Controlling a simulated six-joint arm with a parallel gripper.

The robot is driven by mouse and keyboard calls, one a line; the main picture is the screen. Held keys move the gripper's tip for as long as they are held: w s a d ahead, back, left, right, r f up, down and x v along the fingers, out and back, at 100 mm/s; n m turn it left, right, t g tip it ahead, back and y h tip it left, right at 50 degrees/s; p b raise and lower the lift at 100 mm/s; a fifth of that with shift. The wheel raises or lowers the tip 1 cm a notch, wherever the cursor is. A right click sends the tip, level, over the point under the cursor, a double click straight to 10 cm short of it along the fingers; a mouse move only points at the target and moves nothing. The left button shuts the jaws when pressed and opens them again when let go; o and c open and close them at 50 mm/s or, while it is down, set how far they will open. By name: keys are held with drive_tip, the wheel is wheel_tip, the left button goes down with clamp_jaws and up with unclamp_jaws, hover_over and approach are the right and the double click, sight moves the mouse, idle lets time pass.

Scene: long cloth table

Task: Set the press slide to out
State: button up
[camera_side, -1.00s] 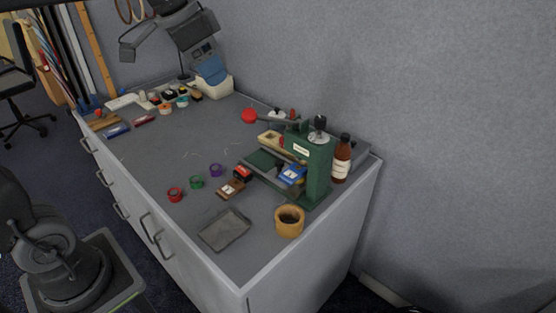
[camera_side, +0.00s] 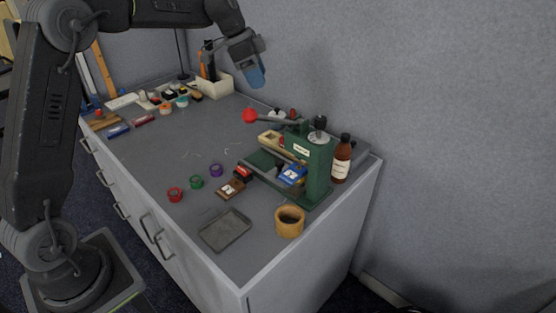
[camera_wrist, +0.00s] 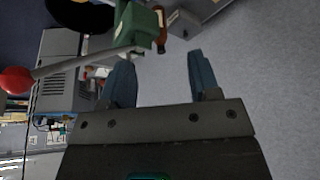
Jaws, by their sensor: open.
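The green press (camera_side: 318,165) stands upright at the right end of the table, with a lever ending in a red ball knob (camera_side: 250,115). Its slide is low at the base, where a blue block (camera_side: 293,174) sits under the press; the slide's position is hard to tell. My gripper (camera_side: 257,82) is above the table's back edge, left of the press and apart from it. In the wrist view my gripper (camera_wrist: 160,80) shows two blue fingers spread apart with nothing between them. The green press (camera_wrist: 135,28) and red knob (camera_wrist: 15,80) show beyond the fingers.
A brown bottle (camera_side: 342,158) stands right behind the press. A wooden cup (camera_side: 289,222) and a grey tray (camera_side: 226,230) are in front. The table's middle is mostly clear.

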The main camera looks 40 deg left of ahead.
approach(278, 161)
drive_tip(key=x, duration=0.9)
drive_tip(key=shift+d+f, duration=0.1)
drive_tip(key=shift+d, duration=0.15)
drive_tip(key=shift+c, duration=0.4)
clamp_jaws()
drive_tip(key=shift+a, duration=0.15)
